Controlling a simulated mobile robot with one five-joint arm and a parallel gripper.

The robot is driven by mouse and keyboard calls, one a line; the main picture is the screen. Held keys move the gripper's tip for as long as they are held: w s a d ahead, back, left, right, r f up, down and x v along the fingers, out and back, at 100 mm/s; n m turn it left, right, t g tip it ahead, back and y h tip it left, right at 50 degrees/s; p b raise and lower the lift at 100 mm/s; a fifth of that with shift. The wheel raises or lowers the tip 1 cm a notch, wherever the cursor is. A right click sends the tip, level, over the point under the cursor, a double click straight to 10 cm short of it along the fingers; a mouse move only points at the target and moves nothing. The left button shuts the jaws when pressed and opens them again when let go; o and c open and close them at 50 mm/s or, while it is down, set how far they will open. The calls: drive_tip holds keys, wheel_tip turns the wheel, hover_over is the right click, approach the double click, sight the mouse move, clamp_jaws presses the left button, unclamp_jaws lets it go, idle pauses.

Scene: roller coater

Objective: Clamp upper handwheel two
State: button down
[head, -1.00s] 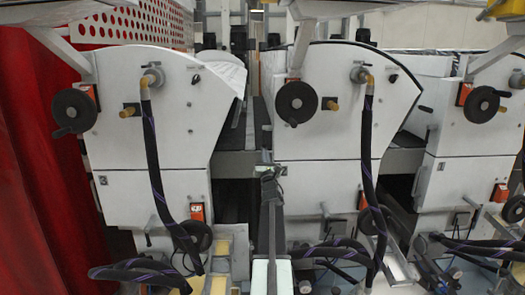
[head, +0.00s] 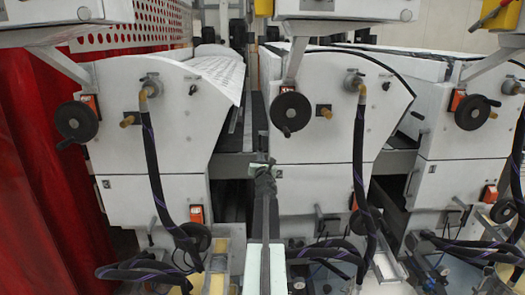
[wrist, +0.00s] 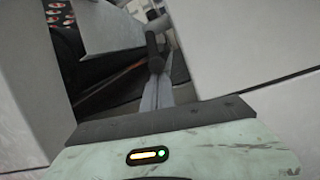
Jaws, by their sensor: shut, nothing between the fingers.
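Three upper black handwheels show on the white machine panels in the head view. The left one (head: 76,121) and the right one (head: 473,112) look alike. My gripper (head: 262,160) is shut and empty, at the gap between the left and middle panels, below and left of handwheel two in the picture. It appears apart from the wheel.
Black hoses (head: 359,165) hang down the panel fronts. A brass fitting (head: 325,111) sits right of the middle wheel. A white overhead arm (head: 298,58) comes down above it. A narrow dark gap (head: 232,195) separates the left and middle panels. A red curtain (head: 45,190) is at left.

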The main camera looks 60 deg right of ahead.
sight(260, 148)
drive_tip(key=a+r+p, duration=0.1)
drive_tip(key=s+r+p, duration=0.1)
drive_tip(key=shift+s+a+r, duration=0.1)
drive_tip(key=shift+a+r, duration=0.3)
drive_tip(key=shift+s+a+r+p, duration=0.2)
drive_tip(key=shift+a+r+p, duration=0.05)
drive_tip(key=shift+r+p, duration=0.6)
drive_tip(key=shift+p, duration=0.2)
drive_tip(key=shift+w+r, duration=0.1)
drive_tip(key=shift+r, duration=0.05)
